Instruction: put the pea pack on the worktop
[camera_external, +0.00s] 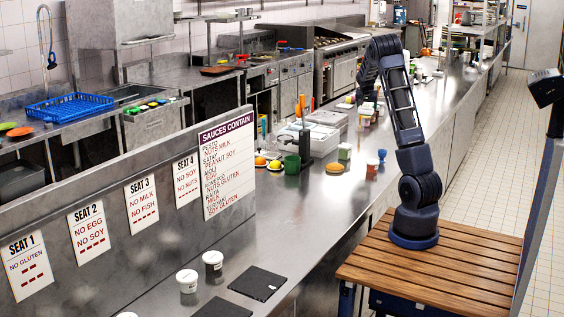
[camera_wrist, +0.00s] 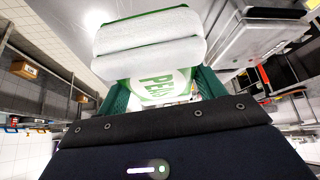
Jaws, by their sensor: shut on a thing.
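In the wrist view, the pea pack (camera_wrist: 158,88) is white and green, with green letters of which "PEA" can be read. My gripper (camera_wrist: 150,95) is shut on it, with one dark green finger on each side of the pack. White, rounded, green-edged parts show just beyond the lettering; I cannot tell whether they all belong to this one pack. In the external view, my arm bends over the far part of the steel worktop (camera_external: 290,215). My gripper and the pack are too small and covered there to make out clearly.
Two dark mats (camera_external: 258,283) and two lidded cups (camera_external: 213,262) are at the near end. Bare steel lies between. In the wrist view, a grey metal container (camera_wrist: 243,35) is at the right.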

